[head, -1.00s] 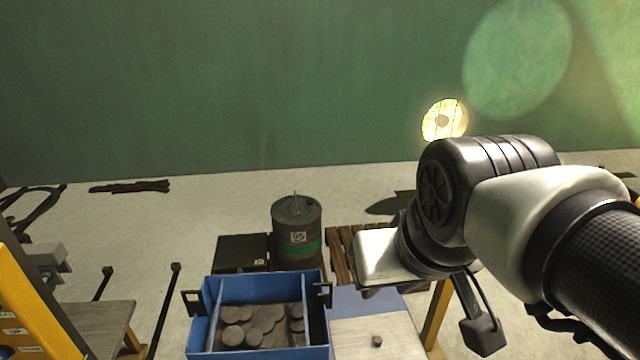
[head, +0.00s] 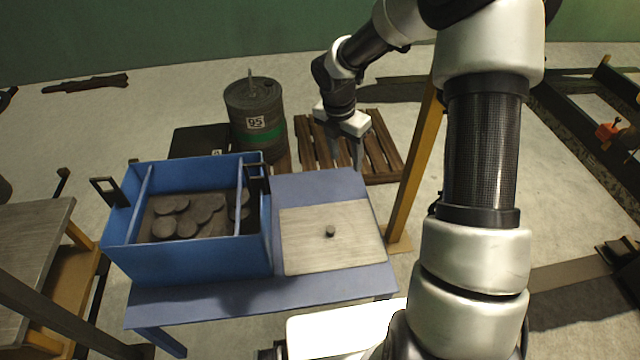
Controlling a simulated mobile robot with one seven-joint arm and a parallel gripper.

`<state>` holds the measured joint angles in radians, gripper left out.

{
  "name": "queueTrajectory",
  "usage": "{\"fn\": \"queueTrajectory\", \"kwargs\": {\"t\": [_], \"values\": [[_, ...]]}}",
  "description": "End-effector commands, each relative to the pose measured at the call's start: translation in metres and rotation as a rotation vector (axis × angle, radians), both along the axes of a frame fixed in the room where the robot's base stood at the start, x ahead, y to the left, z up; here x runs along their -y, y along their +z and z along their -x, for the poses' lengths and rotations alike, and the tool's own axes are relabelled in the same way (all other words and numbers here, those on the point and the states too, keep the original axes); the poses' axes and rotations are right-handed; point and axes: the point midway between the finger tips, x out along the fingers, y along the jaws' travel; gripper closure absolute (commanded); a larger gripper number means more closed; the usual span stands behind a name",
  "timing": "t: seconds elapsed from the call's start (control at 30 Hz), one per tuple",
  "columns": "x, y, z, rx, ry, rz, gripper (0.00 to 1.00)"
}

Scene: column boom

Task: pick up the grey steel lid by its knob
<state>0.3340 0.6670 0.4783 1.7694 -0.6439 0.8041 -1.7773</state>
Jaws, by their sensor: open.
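The grey steel lid (head: 305,251) is a flat, pale square plate lying on the blue table, to the right of the blue bin. Its small dark knob (head: 330,231) stands up near the middle of the plate. My gripper (head: 346,158) is beyond the far edge of the table, over the wooden pallet, pointing down. Its fingers are apart and hold nothing. It is apart from the lid and farther back than the knob. Nothing covers the lid or its knob.
The blue bin (head: 190,262) with grey discs (head: 187,226) and upright handles stands on the blue table (head: 250,308). Behind are a drum (head: 256,118) and a wooden pallet (head: 385,150). A yellow post (head: 421,150) rises right of the table. A grey bench (head: 35,235) is at left.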

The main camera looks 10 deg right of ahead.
Motion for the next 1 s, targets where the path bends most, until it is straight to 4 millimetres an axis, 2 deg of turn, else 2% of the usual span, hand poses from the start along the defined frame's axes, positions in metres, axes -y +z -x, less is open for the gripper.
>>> {"fn": "queueTrajectory", "kwargs": {"t": [0.03, 0.1, 0.2, 0.23, 0.3, 0.43, 0.57, 0.9, 1.0], "values": [[-0.003, -0.054, -0.007, -0.042, 0.108, -0.027, 0.54], [-0.007, -0.098, -0.016, -0.073, 0.253, -0.054, 0.54], [-0.012, -0.147, -0.023, -0.098, 0.415, -0.09, 0.54], [-0.013, -0.158, -0.025, -0.102, 0.453, -0.099, 0.54], [-0.016, -0.178, -0.027, -0.108, 0.521, -0.116, 0.54], [-0.018, -0.199, -0.029, -0.113, 0.585, -0.131, 0.54], [-0.019, -0.221, -0.028, -0.117, 0.598, -0.133, 0.54], [-0.019, -0.294, -0.028, -0.116, 0.594, -0.132, 0.54], [-0.019, -0.308, -0.028, -0.116, 0.594, -0.131, 0.54]]}}
